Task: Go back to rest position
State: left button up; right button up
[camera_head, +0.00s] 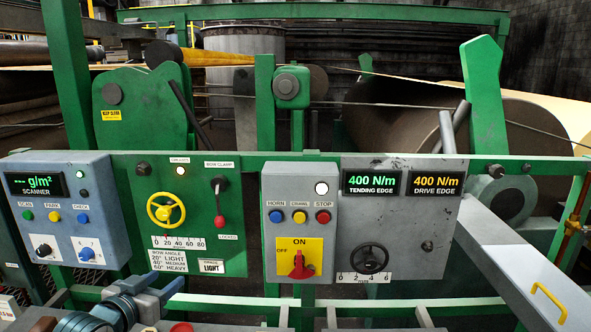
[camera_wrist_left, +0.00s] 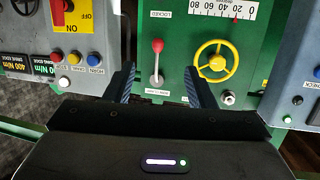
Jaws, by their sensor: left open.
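My left gripper (camera_head: 165,284) is low at the left of the head view, in front of the green panel's lower edge. Its blue-black fingers are apart, with nothing held between them. In the left wrist view the gripper (camera_wrist_left: 162,88) points at the panel, which appears upside down. The red-knobbed bow clamp lever (camera_head: 219,221) is down by the LOCKED label. In the wrist view this lever (camera_wrist_left: 157,62) appears between the finger directions, with no visible contact. The yellow handwheel (camera_head: 166,209) is beside it. My right gripper is in neither view.
A scanner box (camera_head: 68,213) is at the left. The switch box (camera_head: 299,223) has a red rotary knob turned toward ON. The grey tension panel (camera_head: 402,220) reads 400 N/m on both displays. A sloping grey beam (camera_head: 520,275) and large roll (camera_head: 430,125) are at the right.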

pick_arm(q)
jog(key=s+d+f+g+y, duration=0.1)
jog(key=s+f+g, duration=0.2)
jog(key=s+f, duration=0.5)
jog(key=s+f+g+y, duration=0.1)
jog(key=s+f+g, duration=0.2)
jog(key=s+f, duration=0.55)
jog(key=s+f+n+g+y, duration=0.1)
jog(key=s+f+g, duration=0.2)
jog(key=s+f, duration=0.4)
jog(key=s+f+n+g+y, duration=0.1)
jog(key=s+f+g, duration=0.25)
jog(key=s, duration=0.55)
jog(key=s+f+b+x, duration=0.1)
jog(key=s+x, duration=0.2)
jog(key=x, duration=1.2)
jog(key=s+a+x, duration=0.1)
jog(key=s+x, duration=0.3)
jog(key=x, duration=1.2)
jog(key=s+f+g, duration=0.1)
jog(key=s+f, duration=1.7)
jog(key=f, duration=0.2)
jog(key=shift+a+b, duration=0.4)
jog(key=shift+a, duration=0.05)
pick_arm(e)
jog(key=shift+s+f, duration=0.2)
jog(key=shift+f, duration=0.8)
